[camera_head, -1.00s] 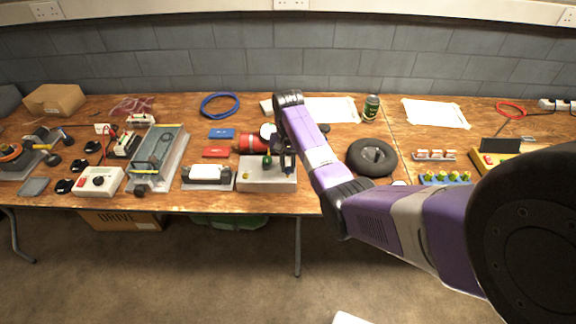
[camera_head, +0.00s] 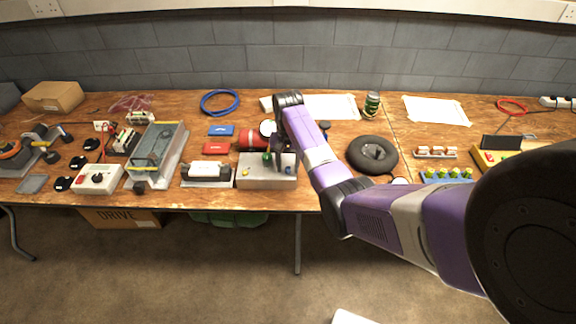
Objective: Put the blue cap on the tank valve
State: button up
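A grey box (camera_head: 262,182) stands at the front of the bench, with a small yellow piece (camera_head: 246,171), a green piece (camera_head: 266,157) and a small blue piece, which looks like the blue cap (camera_head: 288,170), on its top. My gripper (camera_head: 281,161) points down over the right half of this box, close to the blue piece. Its fingers are small and dark, so whether they are open or holding anything cannot be made out. A red tank (camera_head: 250,140) lies behind the box, with a round white-faced part at its right end. The tank valve cannot be clearly picked out.
A black tyre (camera_head: 372,156) lies right of my arm. A blue pouch (camera_head: 221,130) and a red pouch (camera_head: 216,148) lie left of the tank. A grey tray (camera_head: 157,153) stands further left. A green can (camera_head: 372,103) stands behind the tyre.

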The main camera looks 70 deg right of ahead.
aim_at(288, 167)
jog(key=shift+r, duration=0.1)
notch_tip(288, 167, up, 8)
jog(key=shift+f+b, duration=0.15)
jog(key=shift+b, duration=0.15)
dwell(0.6)
